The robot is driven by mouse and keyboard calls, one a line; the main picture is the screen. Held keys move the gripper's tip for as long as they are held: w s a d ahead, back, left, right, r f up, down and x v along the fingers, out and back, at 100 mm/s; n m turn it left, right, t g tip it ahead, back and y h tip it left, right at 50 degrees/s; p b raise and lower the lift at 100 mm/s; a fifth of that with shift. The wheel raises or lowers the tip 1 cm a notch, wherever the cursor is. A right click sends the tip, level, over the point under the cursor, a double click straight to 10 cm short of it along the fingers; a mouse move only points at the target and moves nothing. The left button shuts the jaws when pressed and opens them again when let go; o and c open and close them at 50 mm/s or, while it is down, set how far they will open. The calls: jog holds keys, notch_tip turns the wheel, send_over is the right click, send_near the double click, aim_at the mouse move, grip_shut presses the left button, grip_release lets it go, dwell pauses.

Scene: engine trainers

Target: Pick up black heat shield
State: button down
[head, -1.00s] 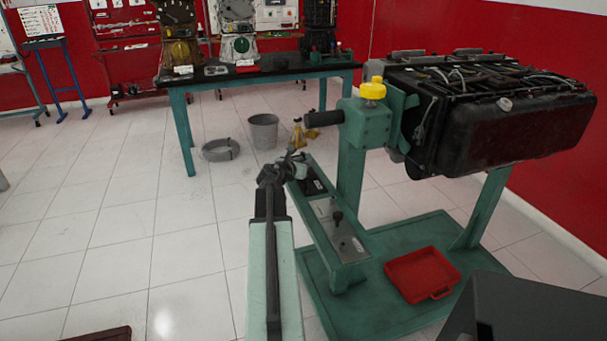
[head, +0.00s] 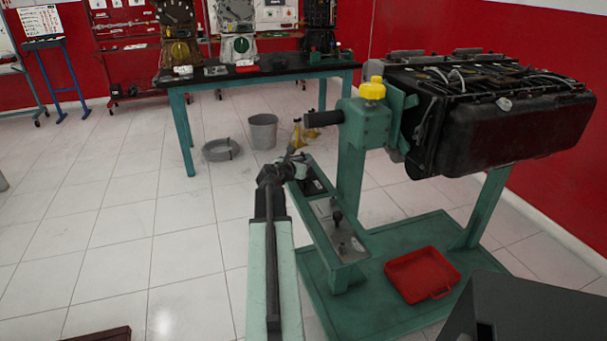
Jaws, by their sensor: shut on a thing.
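My gripper (head: 296,158) is at the end of my arm, left of the green post and over the far end of the narrow green tool shelf (head: 345,272). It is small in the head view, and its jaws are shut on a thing. A dark flat piece (head: 314,186) shows just right of and below the jaws, at the shelf's far end. It may be the black heat shield, but I cannot tell whether it is in the jaws or lies on the shelf. My wrist hides part of this area.
A black engine (head: 510,120) hangs on the green stand at right, with a yellow cap (head: 372,88) on its post. A red tray (head: 422,272) lies on the stand's base. A grey bucket (head: 263,131) and a hose coil (head: 221,150) stand behind.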

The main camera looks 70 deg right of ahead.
dwell(0.3)
notch_tip(320, 180, up, 10)
jog(key=p, duration=1)
jog(key=shift+r, duration=0.1)
notch_tip(320, 180, down, 10)
jog(key=b, duration=1)
jog(key=shift+f, duration=0.25)
jog(key=c, duration=1.1)
grip_release()
jog(key=shift+r, duration=0.1)
jog(key=shift+c, duration=0.2)
